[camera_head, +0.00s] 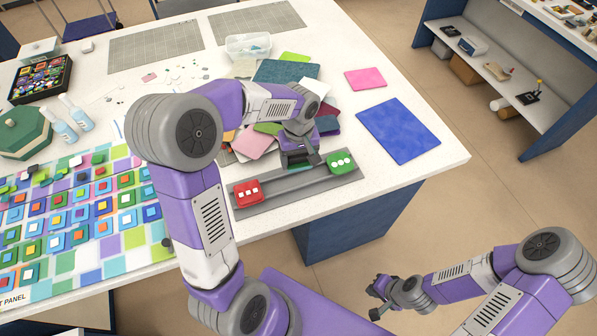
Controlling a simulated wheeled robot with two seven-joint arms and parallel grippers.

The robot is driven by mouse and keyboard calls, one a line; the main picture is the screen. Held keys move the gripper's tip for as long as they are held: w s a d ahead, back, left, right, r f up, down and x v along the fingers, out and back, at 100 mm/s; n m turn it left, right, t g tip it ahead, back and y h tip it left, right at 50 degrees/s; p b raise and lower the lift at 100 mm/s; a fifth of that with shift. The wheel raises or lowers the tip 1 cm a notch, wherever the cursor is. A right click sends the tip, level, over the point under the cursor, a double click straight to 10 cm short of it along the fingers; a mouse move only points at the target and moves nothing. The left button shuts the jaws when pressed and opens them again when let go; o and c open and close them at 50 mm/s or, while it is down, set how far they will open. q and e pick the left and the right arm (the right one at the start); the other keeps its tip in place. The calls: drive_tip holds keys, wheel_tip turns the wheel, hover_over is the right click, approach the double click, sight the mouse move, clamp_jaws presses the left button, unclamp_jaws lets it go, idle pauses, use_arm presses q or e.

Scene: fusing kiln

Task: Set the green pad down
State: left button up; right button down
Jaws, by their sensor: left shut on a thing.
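The green pad (340,162), with white dots on top, is at the right end of the long grey tray (290,187). My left gripper (312,159) is shut at the pad's left side, low over the tray. Its body hides part of the grip, and I cannot tell if the pad touches the tray. A red pad (247,193) with white squares lies at the tray's left end. A small teal edge shows under the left gripper. My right gripper (376,299) is open and empty, off the table at the lower right.
A pile of coloured sheets (258,142) lies just behind the tray. A blue sheet (398,130) and a pink sheet (365,78) lie to the right. A clear tub (248,47) stands behind. The tiled panel (75,225) fills the left. Bare white table lies right of the tray.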

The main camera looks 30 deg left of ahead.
use_arm(q)
drive_tip(key=shift+a+r+n, duration=0.4)
drive_tip(key=shift+a+n, duration=0.05)
drive_tip(key=shift+n, duration=0.15)
wheel_tip(320, 180, down, 6)
drive_tip(key=shift+w+a+r+b, duration=0.1)
drive_tip(key=shift+w+r+b, duration=0.05)
drive_tip(key=shift+r+b, duration=0.15)
drive_tip(key=shift+w+f, duration=0.1)
drive_tip(key=shift+f, duration=2.1)
drive_tip(key=shift+b, duration=0.3)
drive_tip(key=shift+f, duration=0.1)
drive_tip(key=o, duration=1)
